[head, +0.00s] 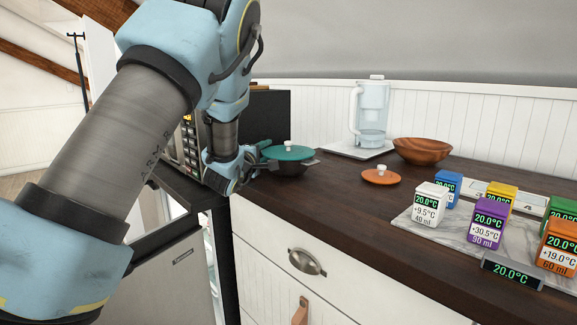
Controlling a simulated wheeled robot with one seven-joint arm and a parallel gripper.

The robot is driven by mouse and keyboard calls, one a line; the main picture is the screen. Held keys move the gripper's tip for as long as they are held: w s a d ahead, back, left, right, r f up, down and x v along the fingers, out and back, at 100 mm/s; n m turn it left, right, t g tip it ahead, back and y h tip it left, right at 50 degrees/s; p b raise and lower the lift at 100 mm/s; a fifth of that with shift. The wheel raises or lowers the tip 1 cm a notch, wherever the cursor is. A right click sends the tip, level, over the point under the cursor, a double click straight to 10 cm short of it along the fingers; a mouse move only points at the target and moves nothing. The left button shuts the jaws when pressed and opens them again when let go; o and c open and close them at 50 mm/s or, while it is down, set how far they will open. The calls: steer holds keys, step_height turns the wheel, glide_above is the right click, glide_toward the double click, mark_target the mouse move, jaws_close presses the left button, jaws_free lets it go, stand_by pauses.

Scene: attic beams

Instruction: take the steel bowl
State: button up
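I cannot make out a steel bowl in the head view. The only open bowl I see is a brown wooden bowl (422,151) at the back of the dark counter. My arm hides part of that area. The fingers are small and partly covered, so I cannot tell whether they are open or touch the pot.
An orange lid (381,176) lies mid-counter. A glass pitcher (371,108) stands behind on a white base. Several labelled coloured blocks, including a purple one (487,222), stand on a marble slab (447,236) at right. A microwave (190,141) is behind my arm. Bare counter (335,200) lies in front.

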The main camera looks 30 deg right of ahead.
steer(key=c, duration=0.6)
jaws_close()
stand_by(0.6)
